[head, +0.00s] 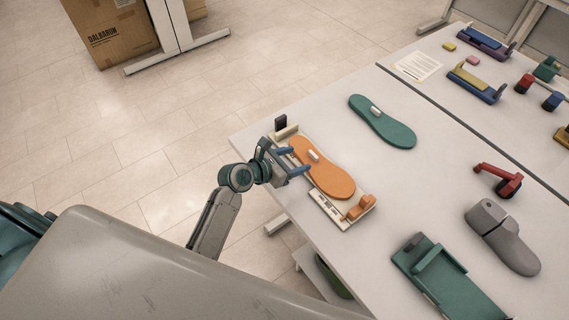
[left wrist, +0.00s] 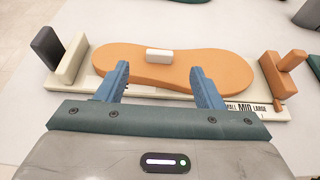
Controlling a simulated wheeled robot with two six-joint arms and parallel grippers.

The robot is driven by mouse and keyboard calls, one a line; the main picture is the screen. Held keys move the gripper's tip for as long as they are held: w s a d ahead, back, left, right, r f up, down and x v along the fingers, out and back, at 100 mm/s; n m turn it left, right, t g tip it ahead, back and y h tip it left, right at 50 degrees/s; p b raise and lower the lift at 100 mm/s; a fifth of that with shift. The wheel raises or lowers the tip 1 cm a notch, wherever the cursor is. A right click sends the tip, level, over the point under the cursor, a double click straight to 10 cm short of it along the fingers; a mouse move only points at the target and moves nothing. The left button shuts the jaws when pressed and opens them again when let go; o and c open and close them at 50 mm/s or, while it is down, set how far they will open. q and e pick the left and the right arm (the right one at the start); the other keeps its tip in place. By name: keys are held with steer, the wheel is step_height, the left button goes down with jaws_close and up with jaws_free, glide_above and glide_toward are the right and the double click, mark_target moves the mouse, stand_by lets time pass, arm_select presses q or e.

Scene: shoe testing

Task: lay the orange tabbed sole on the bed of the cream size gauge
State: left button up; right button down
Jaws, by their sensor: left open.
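The orange sole (head: 329,172) with a small cream tab (head: 313,155) lies flat on the bed of the cream size gauge (head: 328,212) at the table's left edge. In the left wrist view the sole (left wrist: 205,70) sits between the gauge's cream upright (left wrist: 68,60) and its orange slider (left wrist: 283,72). My left gripper (head: 301,162) is open and empty at the near side of the sole. In the left wrist view its blue fingers (left wrist: 161,85) stand apart, with the tab beyond them and clear of both. My right gripper is not in view.
A green tabbed sole (head: 382,121) lies behind the gauge. A green gauge (head: 445,275) and a grey shoe form (head: 503,238) stand to the right, with a red tool (head: 498,179) behind. The white table (head: 420,190) is clear between them.

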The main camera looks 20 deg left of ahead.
arm_select(q)
steer(key=v, duration=0.4)
steer(key=shift+b, duration=0.35)
steer(key=shift+s+a, duration=0.1)
steer(key=shift+r, duration=0.1)
